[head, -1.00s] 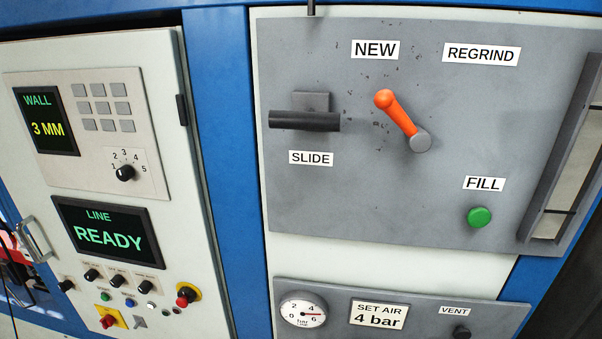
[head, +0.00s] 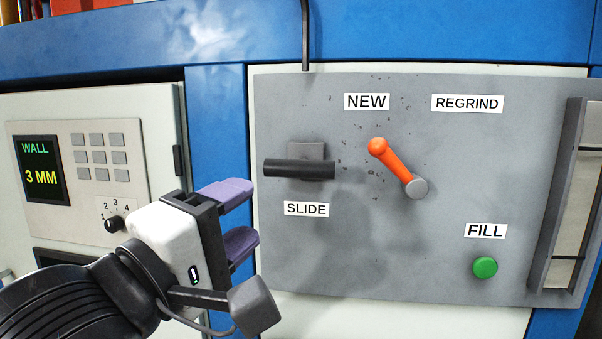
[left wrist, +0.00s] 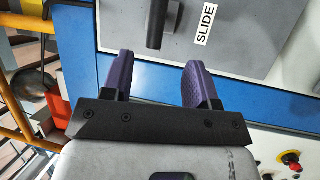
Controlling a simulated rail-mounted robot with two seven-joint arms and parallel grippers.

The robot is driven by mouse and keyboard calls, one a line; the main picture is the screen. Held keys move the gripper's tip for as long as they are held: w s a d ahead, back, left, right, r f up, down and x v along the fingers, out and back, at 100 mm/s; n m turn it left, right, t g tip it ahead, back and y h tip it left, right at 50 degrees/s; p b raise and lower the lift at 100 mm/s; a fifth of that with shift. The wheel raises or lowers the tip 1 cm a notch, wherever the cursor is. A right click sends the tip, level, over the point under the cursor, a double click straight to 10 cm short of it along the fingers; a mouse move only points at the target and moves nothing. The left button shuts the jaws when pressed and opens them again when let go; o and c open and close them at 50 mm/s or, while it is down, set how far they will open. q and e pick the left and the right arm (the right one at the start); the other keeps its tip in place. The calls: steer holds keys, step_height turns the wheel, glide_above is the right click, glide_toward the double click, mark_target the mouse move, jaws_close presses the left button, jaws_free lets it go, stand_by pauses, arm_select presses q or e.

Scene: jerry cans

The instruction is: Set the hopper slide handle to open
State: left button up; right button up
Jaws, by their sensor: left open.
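The slide handle (head: 299,168) is a black horizontal bar on a grey mount, above the SLIDE label (head: 306,209) on the grey panel. Its black bar also shows at the top of the left wrist view (left wrist: 156,22), with the SLIDE label (left wrist: 205,24) beside it. My left gripper (head: 243,217) is open and empty, with purple fingers pointing toward the panel. It is to the lower left of the handle and apart from it. In the left wrist view its two fingers (left wrist: 158,78) stand apart with nothing between them. My right gripper is not in view.
An orange lever (head: 395,166) between the NEW and REGRIND labels stands right of the handle. A green FILL button (head: 485,267) is at lower right. A cabinet with a keypad (head: 98,156) is at left. A blue frame post (head: 215,135) separates cabinet and panel.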

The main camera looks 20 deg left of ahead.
mark_target(296, 171)
arm_select(q)
steer(key=p+x, duration=0.1)
steer(key=x, duration=0.3)
steer(key=p+x, duration=0.2)
steer(key=x, duration=0.2)
steer(key=p+x, duration=0.1)
steer(key=x, duration=0.2)
steer(key=shift+w+r+p, duration=0.35)
steer(key=shift+r+p, duration=0.05)
steer(key=shift+x, duration=0.8)
steer(key=shift+d+f, duration=0.1)
jaws_close()
